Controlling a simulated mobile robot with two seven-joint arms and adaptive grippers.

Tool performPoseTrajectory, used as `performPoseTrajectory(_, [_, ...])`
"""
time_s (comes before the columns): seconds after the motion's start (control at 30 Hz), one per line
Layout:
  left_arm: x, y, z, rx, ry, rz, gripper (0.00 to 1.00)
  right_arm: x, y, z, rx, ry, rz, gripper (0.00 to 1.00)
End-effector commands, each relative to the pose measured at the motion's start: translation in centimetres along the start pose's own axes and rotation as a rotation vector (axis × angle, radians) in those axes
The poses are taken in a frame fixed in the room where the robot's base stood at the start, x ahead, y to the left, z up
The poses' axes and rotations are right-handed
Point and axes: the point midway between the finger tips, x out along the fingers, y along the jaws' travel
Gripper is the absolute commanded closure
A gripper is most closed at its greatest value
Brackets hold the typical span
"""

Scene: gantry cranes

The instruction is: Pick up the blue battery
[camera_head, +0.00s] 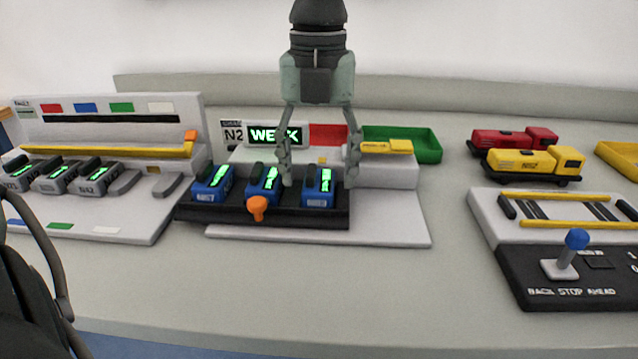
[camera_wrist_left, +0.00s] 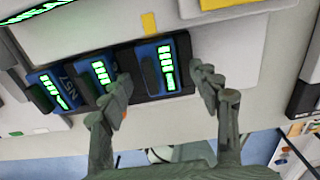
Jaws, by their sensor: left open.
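Three blue batteries with green lit displays stand in a row in a black tray (camera_head: 290,219): a left one (camera_head: 208,193), a middle one (camera_head: 260,192) and a right one (camera_head: 315,198). The same row shows in the left wrist view, with the right battery (camera_wrist_left: 150,62) nearest the jaws. My left gripper (camera_head: 318,178) comes down from above, open and empty. Its fingers are spread to either side of the right battery, seemingly above or behind it; contact cannot be told. The left wrist view also shows my left gripper (camera_wrist_left: 164,88) open, fingertips flanking that battery. My right gripper is not in view.
An orange knob (camera_head: 257,208) is on the tray's front. A white station with grey batteries (camera_head: 92,179) stands left. A green tray (camera_head: 415,145) is behind. Red (camera_head: 510,140) and yellow (camera_head: 532,164) trucks and a joystick panel (camera_head: 540,286) are right. The front table is clear.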

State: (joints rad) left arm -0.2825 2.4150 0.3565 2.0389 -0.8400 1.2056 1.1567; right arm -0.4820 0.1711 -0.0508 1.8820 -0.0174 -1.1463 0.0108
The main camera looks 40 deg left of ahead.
Motion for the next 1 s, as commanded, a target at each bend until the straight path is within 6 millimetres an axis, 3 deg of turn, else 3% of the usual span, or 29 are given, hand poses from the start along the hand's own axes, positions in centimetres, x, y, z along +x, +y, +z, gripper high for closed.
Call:
performPoseTrajectory(0.1, [0.9,-0.02,-0.02,-0.001,0.001,-0.002,0.38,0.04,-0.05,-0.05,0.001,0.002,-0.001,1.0])
performPoseTrajectory(0.33, [0.99,-0.03,0.0,-0.001,0.0,-0.002,0.39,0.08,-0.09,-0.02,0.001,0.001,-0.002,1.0])
performPoseTrajectory(0.8, [0.95,-0.04,0.01,-0.001,-0.001,-0.002,0.97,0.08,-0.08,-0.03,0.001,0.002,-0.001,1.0])
performPoseTrajectory(1.0, [0.9,-0.05,0.03,-0.001,-0.001,-0.002,0.98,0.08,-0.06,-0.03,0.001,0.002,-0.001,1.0])
